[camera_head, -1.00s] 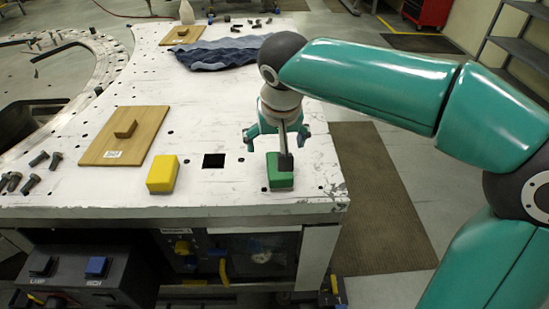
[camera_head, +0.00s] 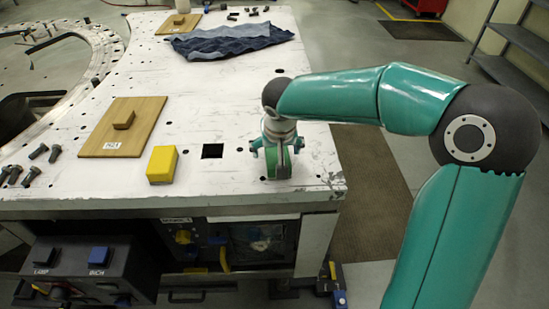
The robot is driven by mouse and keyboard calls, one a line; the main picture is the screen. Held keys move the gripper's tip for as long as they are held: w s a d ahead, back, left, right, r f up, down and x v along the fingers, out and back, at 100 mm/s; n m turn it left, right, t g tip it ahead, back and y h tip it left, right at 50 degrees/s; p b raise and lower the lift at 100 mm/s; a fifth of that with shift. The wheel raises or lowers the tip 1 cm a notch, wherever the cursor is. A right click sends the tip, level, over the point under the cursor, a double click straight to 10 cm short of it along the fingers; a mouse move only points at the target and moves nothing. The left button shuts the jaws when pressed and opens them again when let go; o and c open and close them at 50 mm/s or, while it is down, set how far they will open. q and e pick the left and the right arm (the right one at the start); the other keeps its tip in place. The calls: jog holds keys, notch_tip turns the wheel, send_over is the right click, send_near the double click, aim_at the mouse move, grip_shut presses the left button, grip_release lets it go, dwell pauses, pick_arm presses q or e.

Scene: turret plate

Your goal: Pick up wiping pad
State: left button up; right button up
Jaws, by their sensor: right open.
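The wiping pad appears to be the small green block (camera_head: 270,171) near the front right corner of the white plate (camera_head: 200,95). It is mostly hidden behind my right gripper (camera_head: 277,152). My right gripper is open and low over the pad, its teal fingers spread to the left and right; whether they touch it I cannot tell. A yellow block (camera_head: 162,164) lies on the plate to the left, apart from the gripper. My left gripper is not in view.
A square hole (camera_head: 212,151) lies between the yellow block and my gripper. A wooden board with a knob (camera_head: 124,127) and several bolts (camera_head: 40,152) lie at left. A blue cloth (camera_head: 230,41) lies at the back. A box with buttons (camera_head: 85,268) stands in front.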

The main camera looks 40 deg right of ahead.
aim_at(277, 152)
jog(key=x, duration=0.3)
jog(key=shift+w+d+f, duration=0.1)
jog(key=shift+d+f, duration=0.05)
jog(key=shift+d, duration=0.15)
jog(key=shift+f, duration=0.1)
jog(key=shift+f+b, duration=0.25)
jog(key=shift+b, duration=0.1)
dwell(0.4)
jog(key=c, duration=1.3)
